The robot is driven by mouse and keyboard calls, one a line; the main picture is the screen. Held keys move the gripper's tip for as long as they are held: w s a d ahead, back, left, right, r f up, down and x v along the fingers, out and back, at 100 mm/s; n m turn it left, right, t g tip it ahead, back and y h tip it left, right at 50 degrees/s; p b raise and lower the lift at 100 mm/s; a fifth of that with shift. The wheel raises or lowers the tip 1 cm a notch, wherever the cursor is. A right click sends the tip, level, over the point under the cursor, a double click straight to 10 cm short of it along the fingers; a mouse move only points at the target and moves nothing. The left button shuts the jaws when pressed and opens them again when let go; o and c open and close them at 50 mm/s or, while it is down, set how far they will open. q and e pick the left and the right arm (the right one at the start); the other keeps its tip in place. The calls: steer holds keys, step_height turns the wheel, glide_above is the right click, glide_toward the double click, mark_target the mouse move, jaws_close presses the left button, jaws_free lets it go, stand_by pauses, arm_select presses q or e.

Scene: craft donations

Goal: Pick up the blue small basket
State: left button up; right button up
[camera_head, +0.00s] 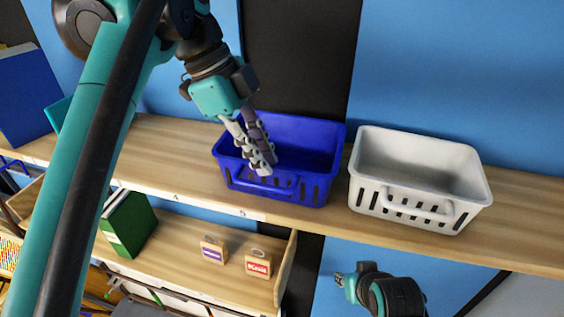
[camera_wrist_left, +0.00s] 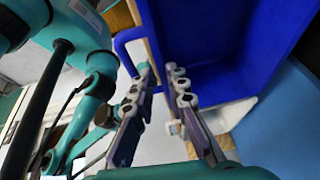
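The blue small basket (camera_head: 312,135) stands upright on the wooden shelf, left of a white basket. It has slotted walls and a front handle, and it also fills the upper right of the left wrist view (camera_wrist_left: 225,50). My left gripper (camera_head: 264,163) is over the basket's front left part, its fingertips overlapping the front wall and handle. In the left wrist view its fingers (camera_wrist_left: 161,80) are apart with a gap between them, and no grip on the basket shows. Whether they touch the rim I cannot tell. My right gripper (camera_head: 340,279) is low, below the shelf; its fingers are too small to read.
The white basket (camera_head: 420,155) stands close to the right of the blue one. The shelf (camera_head: 180,150) is bare to the left, with a dark blue box (camera_head: 28,95) farther left. A lower shelf holds green folders (camera_head: 127,225) and two small tagged boxes (camera_head: 258,265).

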mark_target(278, 184)
arm_select(q)
steer(key=f, duration=0.1)
steer(key=w+d+f, duration=0.1)
steer(key=f, duration=0.1)
steer(key=shift+w+d+f, duration=0.15)
steer(key=shift+w+f, duration=0.05)
steer(key=x, duration=0.2)
steer(key=p+x, duration=0.1)
steer(key=x, duration=0.1)
steer(key=shift+s, duration=0.25)
steer(key=shift+w+f, duration=0.1)
steer(key=shift+w, duration=0.1)
steer(key=shift+s, duration=0.15)
jaws_close()
